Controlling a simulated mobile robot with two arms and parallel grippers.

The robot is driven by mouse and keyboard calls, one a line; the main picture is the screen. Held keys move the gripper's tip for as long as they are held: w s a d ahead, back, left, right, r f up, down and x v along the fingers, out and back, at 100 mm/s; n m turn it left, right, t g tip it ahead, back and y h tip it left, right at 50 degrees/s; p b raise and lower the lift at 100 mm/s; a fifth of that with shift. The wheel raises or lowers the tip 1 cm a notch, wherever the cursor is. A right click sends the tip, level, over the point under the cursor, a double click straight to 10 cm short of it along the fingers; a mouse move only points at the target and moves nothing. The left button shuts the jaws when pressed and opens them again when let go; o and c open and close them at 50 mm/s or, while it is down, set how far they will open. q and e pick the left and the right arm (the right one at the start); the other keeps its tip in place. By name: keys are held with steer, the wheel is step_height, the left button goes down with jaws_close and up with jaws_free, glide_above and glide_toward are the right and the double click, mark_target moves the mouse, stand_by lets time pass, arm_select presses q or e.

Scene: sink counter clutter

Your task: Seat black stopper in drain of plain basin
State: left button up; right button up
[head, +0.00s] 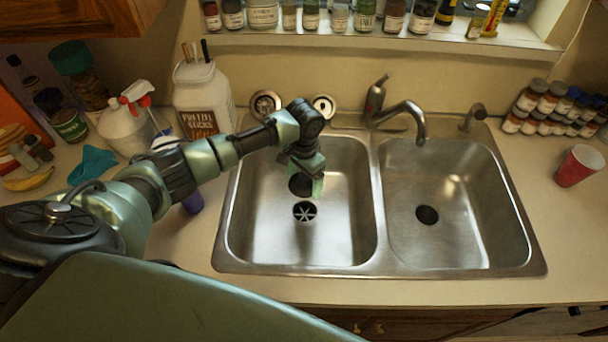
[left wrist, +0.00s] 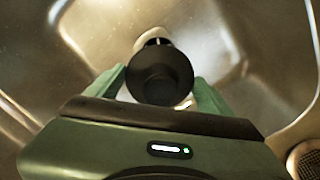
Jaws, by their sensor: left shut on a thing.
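The sink has two steel basins. The left basin (head: 345,235) has a drain (head: 305,211) with a crossed grate in it. The right basin (head: 470,235) is plain, with a dark open drain hole (head: 427,215). My left gripper (head: 306,186) is over the left basin, pointing down, above and behind its drain. It is shut on the black stopper (left wrist: 160,75), which sits between the green fingers in the left wrist view. My right gripper is not in view.
A faucet (head: 405,115) stands behind the divider, its spout reaching over the right basin. Two round metal strainers (head: 265,104) (head: 324,106) are at the back left. A white jug (head: 203,95) and bottles crowd the left counter.

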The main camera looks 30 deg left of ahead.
arm_select(q)
steer(key=shift+f+b, duration=3.35)
steer(key=shift+f, duration=2.7)
steer(key=shift+f+b, duration=0.65)
steer(key=shift+f, duration=0.65)
steer(key=o, duration=1.3)
steer(key=shift+r, duration=0.1)
step_height(320, 180, up, 8)
steer(key=shift+f, duration=0.2)
